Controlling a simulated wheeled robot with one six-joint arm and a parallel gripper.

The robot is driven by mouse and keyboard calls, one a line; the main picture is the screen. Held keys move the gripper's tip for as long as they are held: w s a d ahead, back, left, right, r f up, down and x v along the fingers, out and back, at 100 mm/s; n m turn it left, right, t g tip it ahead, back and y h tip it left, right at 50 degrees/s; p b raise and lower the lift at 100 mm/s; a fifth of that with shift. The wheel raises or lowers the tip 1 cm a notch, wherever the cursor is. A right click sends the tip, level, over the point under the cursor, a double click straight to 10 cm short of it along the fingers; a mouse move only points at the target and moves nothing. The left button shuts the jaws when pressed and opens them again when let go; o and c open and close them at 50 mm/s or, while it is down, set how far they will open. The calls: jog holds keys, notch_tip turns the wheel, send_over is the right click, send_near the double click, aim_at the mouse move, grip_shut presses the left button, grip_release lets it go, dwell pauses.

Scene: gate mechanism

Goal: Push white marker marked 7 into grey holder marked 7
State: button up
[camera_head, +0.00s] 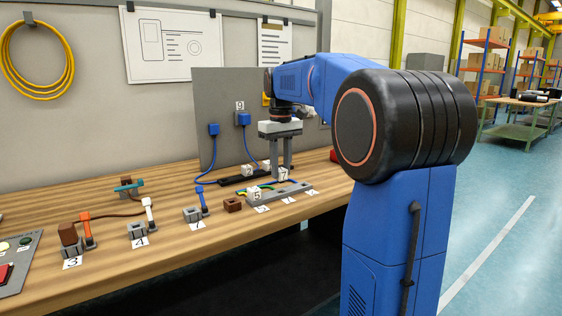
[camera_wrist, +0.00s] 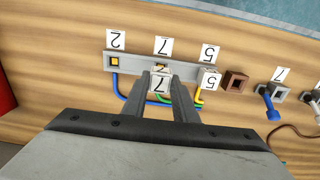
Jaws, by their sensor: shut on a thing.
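My gripper (camera_head: 281,174) is shut on the white marker marked 7 (camera_wrist: 160,84), between its two fingertips (camera_wrist: 161,84). The grey holder (camera_wrist: 137,63) is a strip with labels 2, 7 and 5 beside it; it also shows in the head view (camera_head: 275,199). The marker is at the middle position, by the label 7 (camera_wrist: 163,45), and covers part of that slot. In the head view it appears above the strip; I cannot tell whether it touches. A white marker marked 5 (camera_wrist: 209,79) sits at the strip's label 5 end. The label 2 slot (camera_wrist: 115,62) shows open.
Blue, green and yellow wires run from the strip. A brown block (camera_head: 232,204) stands beside it. A marker marked 2 (camera_head: 248,170) lies behind, near a black strip. An upright grey panel (camera_head: 225,110) stands at the back.

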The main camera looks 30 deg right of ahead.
aim_at(281, 179)
jog(key=shift+f, duration=0.95)
jog(key=shift+f, duration=1.25)
dwell(1.7)
jog(key=o, duration=1.2)
jog(key=shift+c, duration=0.2)
jog(key=shift+r, duration=0.1)
notch_tip(281, 179, up, 17)
jog(key=s+a+f+t, duration=0.1)
jog(key=s+a+f, duration=0.45)
jog(key=s, duration=0.25)
jog(key=s+a+f+t, duration=0.1)
jog(key=s+a+f, duration=0.4)
jog(key=s+f, duration=0.25)
jog(key=s+a+f+t, duration=0.1)
jog(key=s+a+f, duration=0.1)
jog(key=s+f, duration=0.5)
jog(key=s+a+f+t, duration=0.1)
jog(key=s+a+f, duration=0.2)
jog(key=s+f, duration=0.4)
notch_tip(281, 179, down, 5)
jog(key=shift+s+a+r+t, duration=0.2)
jog(key=shift+s+t, duration=0.2)
